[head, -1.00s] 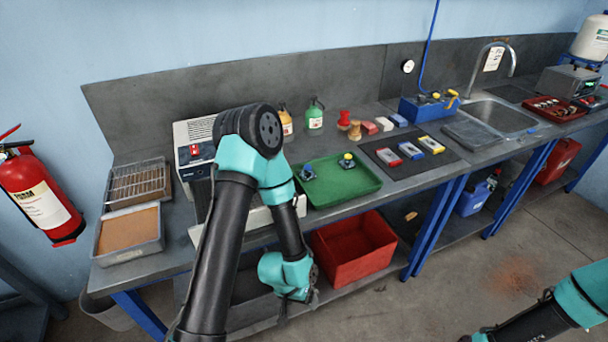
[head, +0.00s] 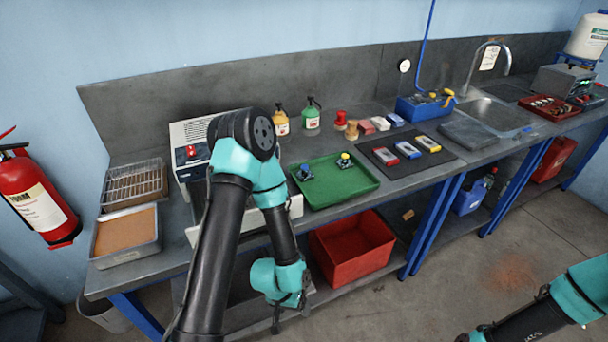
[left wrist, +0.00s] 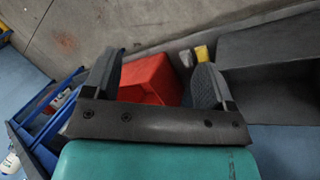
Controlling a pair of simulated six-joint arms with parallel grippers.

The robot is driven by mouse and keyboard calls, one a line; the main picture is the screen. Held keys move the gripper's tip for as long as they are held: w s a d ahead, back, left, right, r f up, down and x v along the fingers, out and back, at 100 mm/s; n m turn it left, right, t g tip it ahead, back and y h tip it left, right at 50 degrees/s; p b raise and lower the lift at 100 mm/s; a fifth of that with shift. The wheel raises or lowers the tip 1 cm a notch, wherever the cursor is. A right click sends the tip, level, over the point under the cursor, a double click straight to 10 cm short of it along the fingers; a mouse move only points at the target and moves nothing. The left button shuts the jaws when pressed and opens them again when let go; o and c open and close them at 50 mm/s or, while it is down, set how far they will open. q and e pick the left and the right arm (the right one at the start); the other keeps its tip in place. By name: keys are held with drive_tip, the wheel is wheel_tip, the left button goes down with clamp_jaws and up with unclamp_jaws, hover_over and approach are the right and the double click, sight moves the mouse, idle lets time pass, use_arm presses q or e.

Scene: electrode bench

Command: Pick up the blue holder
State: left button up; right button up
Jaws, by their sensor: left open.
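The small holder with a blue knob (head: 305,172) stands at the left part of the green tray (head: 335,201) on the bench. A second holder, with a yellow knob (head: 345,161), stands on the same tray behind it to the right. My left gripper (head: 290,312) hangs low in front of the bench, below the tray and well apart from the holder. In the left wrist view its two fingers (left wrist: 157,78) are spread with nothing between them. The holder cannot be made out in that view. My right arm enters at the lower right; its gripper is out of frame.
A red bin (head: 352,248) stands on the shelf under the bench and also shows in the left wrist view (left wrist: 150,76). A grey instrument (head: 190,150) is behind my left arm. A dark mat (head: 428,165) with several coloured boxes lies right of the tray.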

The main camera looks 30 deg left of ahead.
use_arm(q)
drive_tip(key=shift+c, duration=0.2)
drive_tip(key=c, duration=0.4)
drive_tip(key=shift+o, duration=0.2)
